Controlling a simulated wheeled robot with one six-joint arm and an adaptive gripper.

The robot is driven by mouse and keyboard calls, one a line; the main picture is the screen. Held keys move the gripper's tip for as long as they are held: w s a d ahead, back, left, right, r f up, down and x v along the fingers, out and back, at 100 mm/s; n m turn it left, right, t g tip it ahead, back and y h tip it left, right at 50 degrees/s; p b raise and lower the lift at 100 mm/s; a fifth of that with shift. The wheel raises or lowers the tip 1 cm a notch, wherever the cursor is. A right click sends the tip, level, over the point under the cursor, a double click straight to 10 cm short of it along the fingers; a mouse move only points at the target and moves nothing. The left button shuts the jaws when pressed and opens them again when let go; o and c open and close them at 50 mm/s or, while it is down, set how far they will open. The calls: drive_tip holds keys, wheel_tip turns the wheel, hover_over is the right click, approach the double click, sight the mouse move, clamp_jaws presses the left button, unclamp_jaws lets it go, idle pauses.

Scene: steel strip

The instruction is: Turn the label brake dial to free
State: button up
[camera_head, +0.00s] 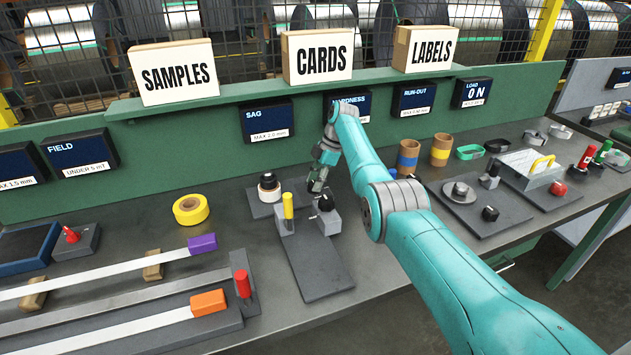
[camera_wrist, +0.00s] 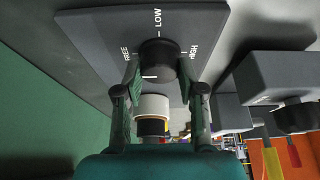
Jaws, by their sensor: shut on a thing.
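The label brake dial (camera_wrist: 160,62) is a round black knob on a dark grey plate (camera_wrist: 95,30), with FREE, LOW and HIGH printed around it in white. In the wrist view, my gripper (camera_wrist: 157,72) has one finger on each side of the knob and is shut on it. A short white line shows on the knob's near part, but I cannot tell which setting it points to. In the head view, my gripper (camera_head: 318,182) is low over the bench, at the right end of the plate (camera_head: 257,211), and hides the dial.
A white and black cylinder (camera_head: 269,184) stands on the plate, left of my gripper, and shows between the fingers in the wrist view (camera_wrist: 152,108). A grey fixture with a yellow handle (camera_head: 288,205) and a black knob (camera_head: 326,203) stands close in front. Yellow tape (camera_head: 190,209) lies farther left.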

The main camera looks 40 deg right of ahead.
drive_tip(key=o, duration=1.1)
drive_tip(key=shift+o, duration=0.2)
drive_tip(key=shift+r, duration=0.1)
drive_tip(key=v, duration=1.1)
drive_tip(key=shift+r, duration=0.35)
drive_tip(key=shift+s+d, duration=0.1)
drive_tip(key=shift+d, duration=0.05)
